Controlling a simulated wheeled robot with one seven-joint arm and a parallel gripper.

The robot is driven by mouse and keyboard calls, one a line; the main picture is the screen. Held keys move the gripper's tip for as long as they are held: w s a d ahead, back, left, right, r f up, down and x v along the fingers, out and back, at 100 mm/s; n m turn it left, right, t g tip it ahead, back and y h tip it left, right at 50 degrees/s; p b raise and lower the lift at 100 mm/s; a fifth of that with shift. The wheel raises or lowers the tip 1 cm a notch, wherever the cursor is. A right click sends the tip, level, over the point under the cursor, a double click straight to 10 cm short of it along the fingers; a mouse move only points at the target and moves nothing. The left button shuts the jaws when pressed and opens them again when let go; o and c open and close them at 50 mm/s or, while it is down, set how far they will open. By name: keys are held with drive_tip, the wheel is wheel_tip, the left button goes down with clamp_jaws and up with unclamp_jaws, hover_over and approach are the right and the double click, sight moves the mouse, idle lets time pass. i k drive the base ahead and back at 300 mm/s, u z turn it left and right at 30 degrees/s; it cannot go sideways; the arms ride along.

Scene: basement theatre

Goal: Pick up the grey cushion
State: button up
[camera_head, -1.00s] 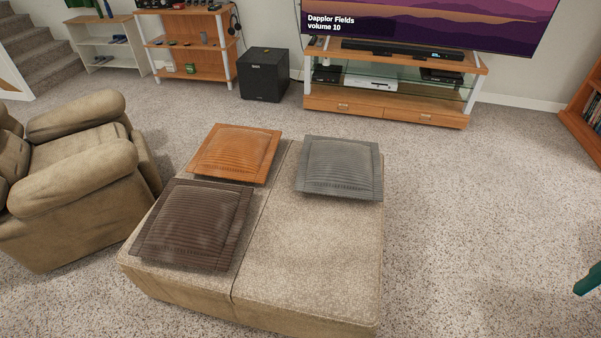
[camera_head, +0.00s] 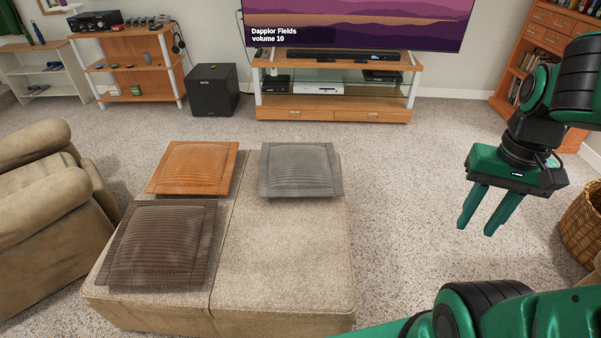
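The grey cushion (camera_head: 300,168) is square and ribbed with a flat border. It lies flat on the far right part of the beige ottoman (camera_head: 285,255). My gripper (camera_head: 477,226) is at the right of the view, green, with its two fingers pointing down and a gap between them. It is open and empty, in the air to the right of the ottoman and well apart from the grey cushion.
An orange cushion (camera_head: 195,167) lies left of the grey one, and a dark brown cushion (camera_head: 160,243) lies nearer on the ottoman. A beige armchair (camera_head: 45,200) stands left, a wicker basket (camera_head: 582,225) right. Carpet (camera_head: 400,160) is clear right of the ottoman.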

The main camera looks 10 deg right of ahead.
sight(287, 169)
drive_tip(key=u, duration=0.05)
drive_tip(key=i, duration=0.5)
drive_tip(key=z, duration=0.15)
drive_tip(key=k, duration=0.5)
drive_tip(key=z, duration=1.45)
drive_tip(key=i, duration=2.95)
